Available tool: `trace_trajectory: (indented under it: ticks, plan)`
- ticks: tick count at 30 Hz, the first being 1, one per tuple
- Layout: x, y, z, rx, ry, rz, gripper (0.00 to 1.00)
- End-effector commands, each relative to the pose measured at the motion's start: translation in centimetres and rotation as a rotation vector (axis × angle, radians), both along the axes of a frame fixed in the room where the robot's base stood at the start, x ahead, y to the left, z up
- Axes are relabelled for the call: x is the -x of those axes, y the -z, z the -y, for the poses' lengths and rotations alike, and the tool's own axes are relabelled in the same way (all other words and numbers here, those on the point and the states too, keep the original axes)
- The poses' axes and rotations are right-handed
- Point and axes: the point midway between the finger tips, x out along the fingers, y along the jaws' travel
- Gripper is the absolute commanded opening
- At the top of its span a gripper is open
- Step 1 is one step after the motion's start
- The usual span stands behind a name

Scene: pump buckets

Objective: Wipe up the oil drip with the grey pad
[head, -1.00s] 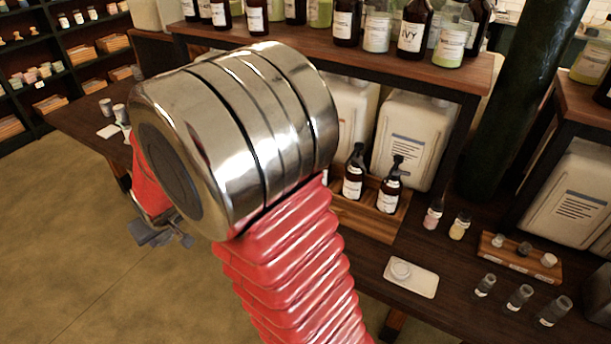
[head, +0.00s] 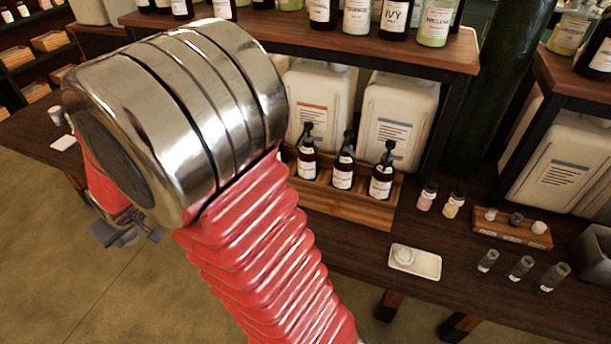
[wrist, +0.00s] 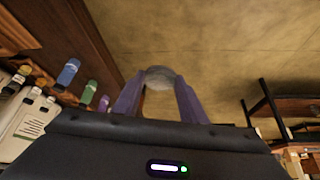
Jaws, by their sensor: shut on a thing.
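My gripper (wrist: 159,92) has two purple fingers in the wrist view, shut on a pale grey rounded thing, the grey pad (wrist: 160,73), at their tips. Below it in that view is bare floor, with the dark table edge to the left. In the head view my gripper (head: 125,234) shows small and partly hidden behind my arm, over the floor in front of the table; the pad cannot be made out there. I cannot see the oil drip in either view.
Three brown pump bottles (head: 343,172) stand in a wooden tray (head: 350,207) on the table (head: 352,245), before large white jugs (head: 397,115). A white dish (head: 428,266), small vials (head: 520,267) and a wooden rack (head: 512,231) lie to the right. Bottles fill the shelf above.

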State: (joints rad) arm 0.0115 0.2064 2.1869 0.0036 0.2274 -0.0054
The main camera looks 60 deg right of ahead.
Motion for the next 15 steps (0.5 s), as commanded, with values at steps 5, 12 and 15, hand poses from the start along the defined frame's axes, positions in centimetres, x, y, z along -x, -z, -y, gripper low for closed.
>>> trace_trajectory:
  ticks: [5,12,15]
  plan:
    - [0.0,0.0,-0.3,0.000,-0.004,0.000,0.20]
    - [0.3,0.4,2.6,0.001,0.072,0.000,0.20]
    - [0.6,0.7,5.2,0.001,0.146,-0.001,0.20]
